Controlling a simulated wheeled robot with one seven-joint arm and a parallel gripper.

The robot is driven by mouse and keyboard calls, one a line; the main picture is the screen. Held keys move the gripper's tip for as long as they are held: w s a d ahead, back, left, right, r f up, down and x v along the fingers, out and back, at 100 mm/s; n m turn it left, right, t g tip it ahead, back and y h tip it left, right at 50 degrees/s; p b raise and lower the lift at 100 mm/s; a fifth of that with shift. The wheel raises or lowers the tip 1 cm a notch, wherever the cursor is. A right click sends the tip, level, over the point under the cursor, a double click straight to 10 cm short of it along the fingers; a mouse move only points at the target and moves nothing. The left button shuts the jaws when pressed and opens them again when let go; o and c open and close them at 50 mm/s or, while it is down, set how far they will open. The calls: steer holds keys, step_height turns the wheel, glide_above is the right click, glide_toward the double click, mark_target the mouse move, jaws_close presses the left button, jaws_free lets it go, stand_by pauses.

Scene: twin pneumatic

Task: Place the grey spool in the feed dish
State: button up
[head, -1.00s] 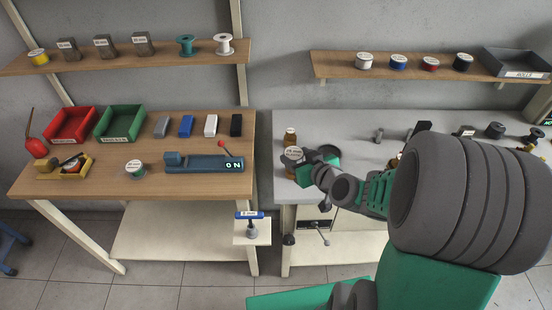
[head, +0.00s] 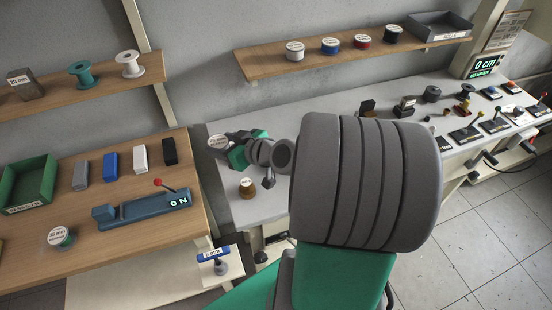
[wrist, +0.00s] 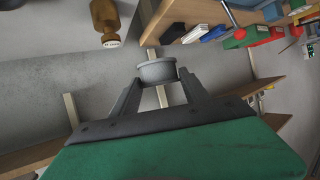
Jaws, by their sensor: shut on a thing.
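My gripper (wrist: 154,92) is shut on the grey spool (wrist: 157,72) in the wrist view; a finger lies on each side of it and its round top faces up in the picture. In the head view, the spool (head: 217,142) shows a pale labelled face at the far end of my arm, above or behind the grey bench's left end. My gripper (head: 228,146) is small there and partly hidden by my own arm. I cannot make out the feed dish in either view.
A wooden bench (head: 150,235) with blocks and a green tray (head: 28,183) is left. A shelf (head: 345,54) hangs above.

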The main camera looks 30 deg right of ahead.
steer(key=s+d+b, duration=0.2)
steer(key=s+d, duration=0.2)
steer(key=s, duration=0.1)
steer(key=shift+n, duration=0.3)
steer(key=d+f, duration=0.3)
steer(key=d, duration=0.1)
steer(key=d+f+p, duration=0.1)
steer(key=d+f, duration=0.2)
steer(key=d, duration=0.2)
steer(key=w+d+f+p, duration=0.1)
steer(key=d+f, duration=0.1)
steer(key=d, duration=0.2)
steer(key=shift+d+f, duration=0.2)
steer(key=shift+f, duration=0.2)
step_height(320, 180, down, 3)
steer(key=shift+d+f+p, duration=0.1)
steer(key=shift+f+p, duration=0.05)
steer(key=shift+p, duration=0.55)
steer(key=shift+f, duration=0.1)
steer(key=shift+f+b, duration=0.15)
steer(key=shift+b, duration=0.2)
steer(key=o, duration=1.5)
